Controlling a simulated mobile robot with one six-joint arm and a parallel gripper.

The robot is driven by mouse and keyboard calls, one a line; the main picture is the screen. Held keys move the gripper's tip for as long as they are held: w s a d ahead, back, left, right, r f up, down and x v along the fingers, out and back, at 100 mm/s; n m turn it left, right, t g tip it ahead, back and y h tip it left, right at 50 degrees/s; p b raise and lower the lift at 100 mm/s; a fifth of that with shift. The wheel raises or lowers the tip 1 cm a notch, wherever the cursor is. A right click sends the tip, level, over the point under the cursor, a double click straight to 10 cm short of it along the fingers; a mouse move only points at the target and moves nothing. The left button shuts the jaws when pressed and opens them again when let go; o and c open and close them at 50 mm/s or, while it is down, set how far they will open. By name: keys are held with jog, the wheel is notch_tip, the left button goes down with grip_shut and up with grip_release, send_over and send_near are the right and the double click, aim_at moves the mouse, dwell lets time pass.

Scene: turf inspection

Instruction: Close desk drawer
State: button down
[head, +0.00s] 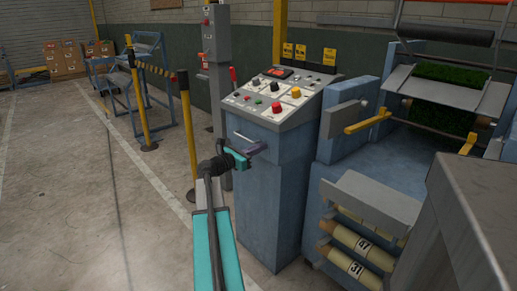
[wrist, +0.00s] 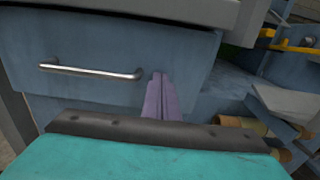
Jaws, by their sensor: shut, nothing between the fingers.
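The desk is a blue control console (head: 272,200) with a sloped panel of buttons, in the middle of the head view. Its drawer front (head: 264,134) lies below the panel; how far it stands out is hard to tell. In the wrist view the blue drawer front (wrist: 100,35) fills the upper left, with a silver bar handle (wrist: 90,71). My gripper (head: 259,147) is shut and empty, in front of the drawer. Its purple fingertips (wrist: 160,78) are just right of the handle's right end, close to the drawer front; contact cannot be told.
A blue machine with a yellow bracket (head: 368,121) and a shelf of cream rolls (head: 356,241) stands right of the desk. A grey surface (head: 470,215) is at the near right. Yellow barrier posts (head: 187,135) stand at left. The floor (head: 80,210) at left is clear.

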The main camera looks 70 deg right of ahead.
jog(key=p+v, duration=0.2)
jog(key=v, duration=1.2)
jog(key=shift+a+r, duration=0.1)
